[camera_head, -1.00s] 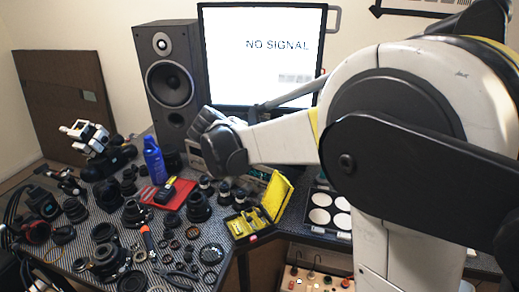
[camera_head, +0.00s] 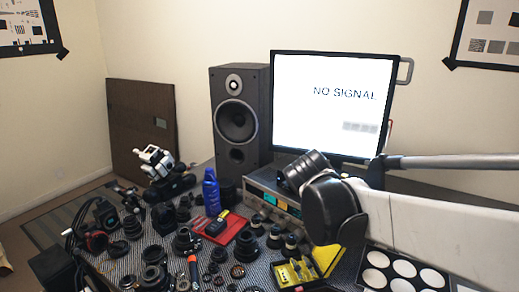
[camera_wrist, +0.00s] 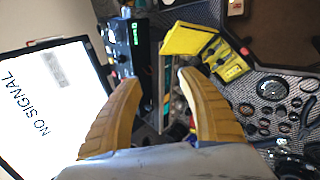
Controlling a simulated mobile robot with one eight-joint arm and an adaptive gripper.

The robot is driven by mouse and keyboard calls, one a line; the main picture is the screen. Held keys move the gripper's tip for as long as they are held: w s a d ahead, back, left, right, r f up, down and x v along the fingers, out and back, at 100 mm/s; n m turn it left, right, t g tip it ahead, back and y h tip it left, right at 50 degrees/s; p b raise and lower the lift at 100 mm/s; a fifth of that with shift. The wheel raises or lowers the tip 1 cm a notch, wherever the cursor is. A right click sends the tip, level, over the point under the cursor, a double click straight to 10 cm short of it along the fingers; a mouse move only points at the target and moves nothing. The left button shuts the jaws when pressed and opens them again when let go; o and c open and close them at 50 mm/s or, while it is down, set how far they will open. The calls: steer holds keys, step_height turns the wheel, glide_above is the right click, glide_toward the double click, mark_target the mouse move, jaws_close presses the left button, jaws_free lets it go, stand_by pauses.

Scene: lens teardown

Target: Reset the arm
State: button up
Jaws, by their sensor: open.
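My gripper (camera_wrist: 158,78) shows in the wrist view as two yellow-tan fingers, spread apart with nothing between them. Its fingers point toward the bench equipment, with the monitor on the left of that picture. In the head view, my white arm enters from the right and ends in dark wrist parts in front of the monitor's lower edge.
The monitor (camera_head: 330,100) and speaker (camera_head: 238,118) stand behind the arm. A yellow case (camera_head: 297,271) is open below it; it also shows in the wrist view (camera_wrist: 190,39). Lens parts, a blue bottle (camera_head: 211,190) and a red mat (camera_head: 222,228) crowd the bench.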

steer(key=s+a+f+m+y, duration=0.2)
steer(key=s+m, duration=0.3)
steer(key=s, duration=0.5)
steer(key=s+a+f+m+y, duration=0.2)
steer(key=s+m, duration=0.4)
steer(key=s, duration=0.5)
steer(key=shift+s+f+y, duration=0.15)
steer(key=shift+f+y, duration=0.3)
steer(key=shift+y, duration=0.05)
steer(key=shift+c, duration=0.4)
